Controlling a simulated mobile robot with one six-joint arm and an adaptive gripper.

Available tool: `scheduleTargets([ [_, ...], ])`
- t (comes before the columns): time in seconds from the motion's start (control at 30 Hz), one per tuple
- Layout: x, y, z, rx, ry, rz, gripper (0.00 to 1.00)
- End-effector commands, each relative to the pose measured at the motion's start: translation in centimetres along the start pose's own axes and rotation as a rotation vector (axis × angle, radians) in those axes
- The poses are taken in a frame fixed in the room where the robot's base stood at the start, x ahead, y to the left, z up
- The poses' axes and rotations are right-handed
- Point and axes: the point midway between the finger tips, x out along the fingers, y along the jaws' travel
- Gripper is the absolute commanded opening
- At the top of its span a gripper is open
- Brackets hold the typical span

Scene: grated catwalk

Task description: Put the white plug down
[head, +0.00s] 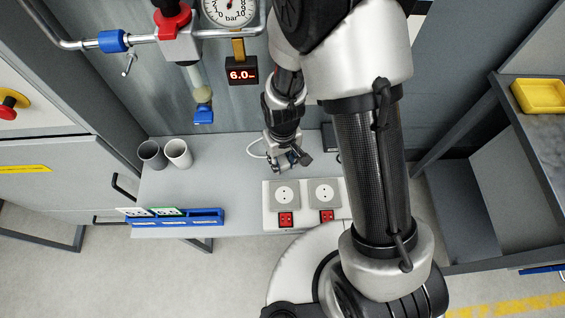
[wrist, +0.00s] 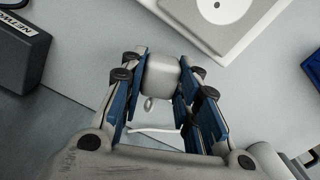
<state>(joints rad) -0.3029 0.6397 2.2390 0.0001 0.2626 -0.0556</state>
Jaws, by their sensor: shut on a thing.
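The white plug (wrist: 160,76) is in the wrist view, held between the blue-padded fingers of my gripper (wrist: 159,74). A white cable (wrist: 155,129) shows behind it, and a loop of it (head: 254,148) lies left of my gripper in the head view. In the head view my gripper (head: 288,161) is just behind the white socket panel, over the grey worktop (head: 220,180). There the plug is mostly hidden by the fingers. I cannot tell whether the plug touches the worktop.
The white panel has two sockets (head: 285,194) (head: 324,193) and two red switches (head: 286,219) (head: 327,216). Two cups (head: 150,154) (head: 178,153) and a blue rack (head: 205,217) stand left. A dark box (wrist: 22,52) marked "NETWORK" is nearby. The worktop between cups and panel is clear.

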Motion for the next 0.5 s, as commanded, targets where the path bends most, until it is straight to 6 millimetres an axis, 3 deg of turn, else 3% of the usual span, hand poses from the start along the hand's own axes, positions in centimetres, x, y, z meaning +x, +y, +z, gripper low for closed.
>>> scheduleTargets([
  [0.1,1.7,0.0,0.0,0.0,-0.001,0.0,0.0],
  [0.5,2.2,0.0,0.0,0.0,0.0,0.0,0.0],
])
